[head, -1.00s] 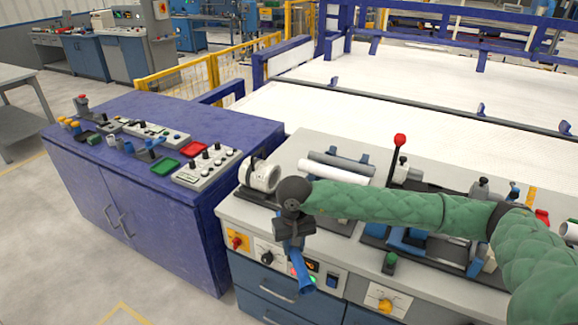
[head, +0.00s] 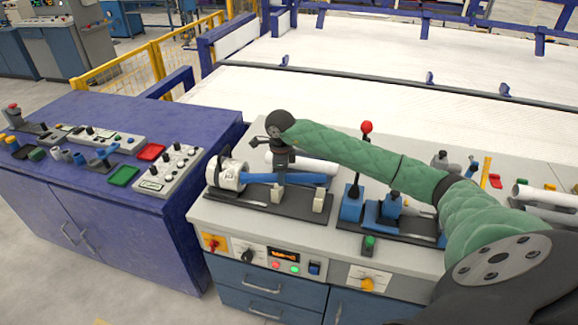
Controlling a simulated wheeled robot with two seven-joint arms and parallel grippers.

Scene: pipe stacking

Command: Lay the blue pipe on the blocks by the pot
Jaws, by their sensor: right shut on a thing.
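The blue pipe (head: 310,179) lies roughly level across the picture, over two small pale blocks, the left block (head: 278,195) and the right block (head: 319,201). Whether it rests on them or hangs just above I cannot tell. The white round pot (head: 226,176) is at the pipe's left end. My right gripper (head: 282,176) points down and is shut on the pipe near its middle, hiding part of it. My left gripper is out of view.
A white pipe (head: 318,168) lies behind the blue one. A red-knobbed lever (head: 366,127) and a blue fixture (head: 390,207) stand to the right. The purple cabinet (head: 90,190) with control boxes is on the left.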

